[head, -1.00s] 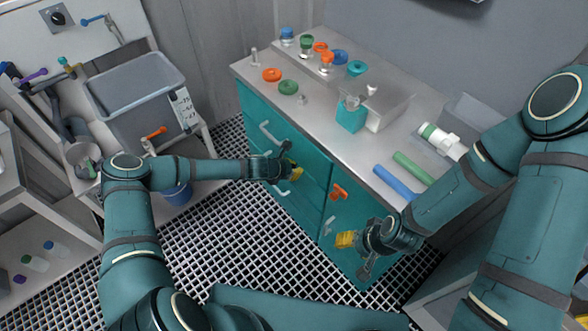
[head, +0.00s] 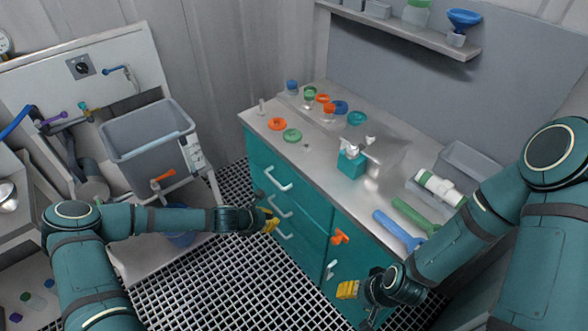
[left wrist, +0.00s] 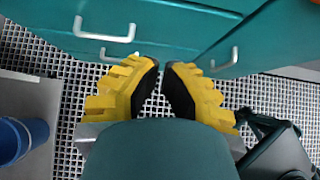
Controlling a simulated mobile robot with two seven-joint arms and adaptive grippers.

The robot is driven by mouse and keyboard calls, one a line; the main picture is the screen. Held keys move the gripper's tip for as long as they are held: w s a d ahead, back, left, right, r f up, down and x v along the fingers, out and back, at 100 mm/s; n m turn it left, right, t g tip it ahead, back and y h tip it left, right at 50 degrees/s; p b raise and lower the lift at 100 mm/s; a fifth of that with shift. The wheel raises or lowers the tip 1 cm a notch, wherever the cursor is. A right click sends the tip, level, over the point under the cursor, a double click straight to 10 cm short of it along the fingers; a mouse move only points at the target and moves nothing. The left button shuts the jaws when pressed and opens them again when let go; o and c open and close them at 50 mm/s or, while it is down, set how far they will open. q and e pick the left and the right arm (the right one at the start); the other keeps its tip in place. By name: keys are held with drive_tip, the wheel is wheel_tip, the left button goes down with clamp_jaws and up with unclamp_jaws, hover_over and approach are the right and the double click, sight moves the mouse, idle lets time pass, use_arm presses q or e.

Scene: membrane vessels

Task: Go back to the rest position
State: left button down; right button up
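My left gripper (head: 270,220) is out in front of the teal cabinet's drawers (head: 283,207), over the grated floor. In the left wrist view its yellow fingers (left wrist: 163,78) have a narrow gap between their dark pads, with only floor grating showing through it; it holds nothing. The drawer handles (left wrist: 104,32) lie beyond the fingertips, apart from them. My right gripper (head: 348,290) is low beside the cabinet's right part, its yellow fingers pointing left. Its fingers look close together, and whether they are open is too small to tell. No object shows in it.
The worktop (head: 318,158) carries coloured rings, a teal box (head: 351,163), and blue (head: 398,231) and green tools. A grey tub (head: 150,142) stands at left, with a blue bucket (left wrist: 20,140) below. Floor between is clear.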

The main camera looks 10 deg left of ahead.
use_arm(q)
drive_tip(key=s+d+m+g, duration=0.3)
drive_tip(key=s+d+m, duration=0.6)
drive_tip(key=s+m, duration=0.3)
drive_tip(key=s+a+r+m+g+y, duration=0.1)
drive_tip(key=s+r+m, duration=0.3)
drive_tip(key=s+m, duration=0.6)
drive_tip(key=shift+a+r+m+g+y, duration=0.4)
drive_tip(key=shift+m+g+y, duration=0.25)
drive_tip(key=shift+m, duration=1.45)
